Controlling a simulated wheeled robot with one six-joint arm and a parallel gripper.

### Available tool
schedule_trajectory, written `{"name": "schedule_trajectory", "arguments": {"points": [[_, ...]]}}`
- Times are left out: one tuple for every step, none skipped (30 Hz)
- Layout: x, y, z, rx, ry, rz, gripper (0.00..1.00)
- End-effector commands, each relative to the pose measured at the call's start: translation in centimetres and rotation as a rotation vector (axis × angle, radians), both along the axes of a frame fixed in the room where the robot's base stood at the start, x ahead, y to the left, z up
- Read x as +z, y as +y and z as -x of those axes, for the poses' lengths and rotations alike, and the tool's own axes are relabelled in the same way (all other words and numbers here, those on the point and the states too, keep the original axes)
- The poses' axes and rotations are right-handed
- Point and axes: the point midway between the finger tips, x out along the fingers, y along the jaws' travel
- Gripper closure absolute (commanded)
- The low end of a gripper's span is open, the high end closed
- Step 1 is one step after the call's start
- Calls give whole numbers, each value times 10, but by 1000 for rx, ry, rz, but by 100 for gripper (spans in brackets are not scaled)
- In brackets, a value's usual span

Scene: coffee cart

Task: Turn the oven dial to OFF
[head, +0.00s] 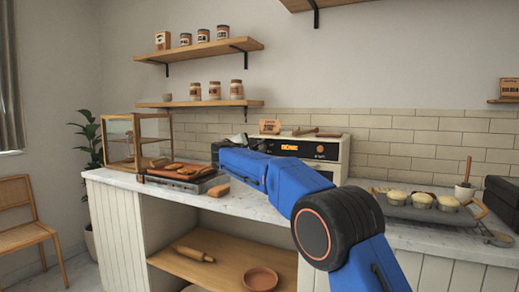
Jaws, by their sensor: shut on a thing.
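The oven (335,172) is a cream unit standing at the back of the counter, with a black control panel and a glowing orange display (289,147). An orange-ringed knob (320,148) shows on the panel's right part. My blue arm reaches in from the lower right and crosses in front of the oven. My gripper (246,142) is at the left end of the control panel, mostly hidden behind my own wrist. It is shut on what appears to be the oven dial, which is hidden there. The dial's setting cannot be read.
A griddle with bread (182,170) and a glass display case (138,140) stand left of the oven. A muffin tray (398,212) is on the counter at right. A small loaf (219,190) lies near the counter's front edge. Shelves with jars hang above.

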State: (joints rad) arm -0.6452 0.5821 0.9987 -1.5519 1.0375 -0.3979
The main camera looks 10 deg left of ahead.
Motion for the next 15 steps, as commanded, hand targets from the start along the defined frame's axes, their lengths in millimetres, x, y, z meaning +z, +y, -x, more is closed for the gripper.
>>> {"name": "schedule_trajectory", "arguments": {"points": [[-3, 2, 0, 1, 18, 41, 98], [-3, 2, 0, 1, 28, 69, 98], [-3, 2, 0, 1, 41, 104, 98], [-3, 2, 0, 1, 51, 131, 98], [-3, 2, 0, 0, 60, 158, 98], [-3, 2, 0, 0, 74, 194, 98], [-3, 2, 0, 1, 83, 221, 98], [-3, 2, 0, 1, 93, 247, 98], [-3, 2, 0, 0, 105, 283, 98], [-3, 2, 0, 0, 115, 310, 98], [-3, 2, 0, 0, 125, 336, 98], [-3, 2, 0, 0, 138, 371, 98], [-4, 2, 0, 0, 148, 398, 98], [-4, 2, 0, 1, 158, 425, 98], [-4, 2, 0, 1, 171, 461, 98]]}}
